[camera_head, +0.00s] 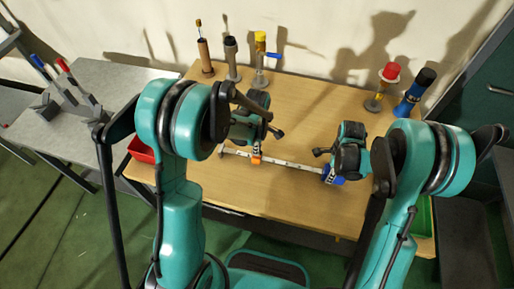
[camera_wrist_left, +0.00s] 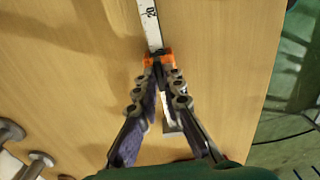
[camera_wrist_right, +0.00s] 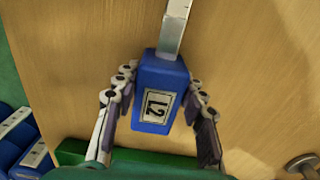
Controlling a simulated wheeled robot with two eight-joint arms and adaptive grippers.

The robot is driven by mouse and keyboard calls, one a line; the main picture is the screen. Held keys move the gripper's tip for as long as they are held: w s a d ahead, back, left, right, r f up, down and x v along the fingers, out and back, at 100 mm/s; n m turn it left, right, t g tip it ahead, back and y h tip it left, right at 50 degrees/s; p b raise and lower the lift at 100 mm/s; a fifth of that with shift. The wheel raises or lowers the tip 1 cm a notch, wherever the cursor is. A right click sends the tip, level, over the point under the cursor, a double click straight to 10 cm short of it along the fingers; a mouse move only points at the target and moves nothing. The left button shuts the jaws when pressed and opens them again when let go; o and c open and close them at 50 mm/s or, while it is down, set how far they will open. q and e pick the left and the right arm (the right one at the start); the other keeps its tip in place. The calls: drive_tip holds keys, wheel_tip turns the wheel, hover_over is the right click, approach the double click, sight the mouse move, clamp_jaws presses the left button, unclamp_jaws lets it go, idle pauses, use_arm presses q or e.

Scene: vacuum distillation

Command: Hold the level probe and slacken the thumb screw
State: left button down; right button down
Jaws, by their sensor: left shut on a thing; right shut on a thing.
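The level probe is a pale marked rod (camera_head: 292,165) lying across the front of the wooden table, with a blue block (camera_head: 334,181) at its right end. In the right wrist view the blue block (camera_wrist_right: 160,92) bears an "L2" label, and my right gripper (camera_wrist_right: 158,98) is shut on it, one finger on each side. An orange piece (camera_head: 256,160), apparently the thumb screw, sits on the rod toward the left. In the left wrist view my left gripper (camera_wrist_left: 160,70) is shut with its fingertips at the orange piece (camera_wrist_left: 166,55). The fingers partly hide it.
Several capped vessels stand along the table's back edge, including a yellow-topped one (camera_head: 260,58), a red-topped one (camera_head: 382,86) and a blue bottle (camera_head: 414,94). A red bin (camera_head: 140,151) is at left and a green bin (camera_head: 422,216) at right. Tabletop behind the rod is clear.

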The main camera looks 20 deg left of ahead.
idle(0.4)
use_arm(q)
drive_tip(key=c, duration=1.6)
unclamp_jaws()
drive_tip(key=shift+c, duration=0.2)
drive_tip(key=shift+r, duration=0.1)
wheel_tip(320, 180, up, 12)
use_arm(e)
drive_tip(key=c, duration=0.8)
unclamp_jaws()
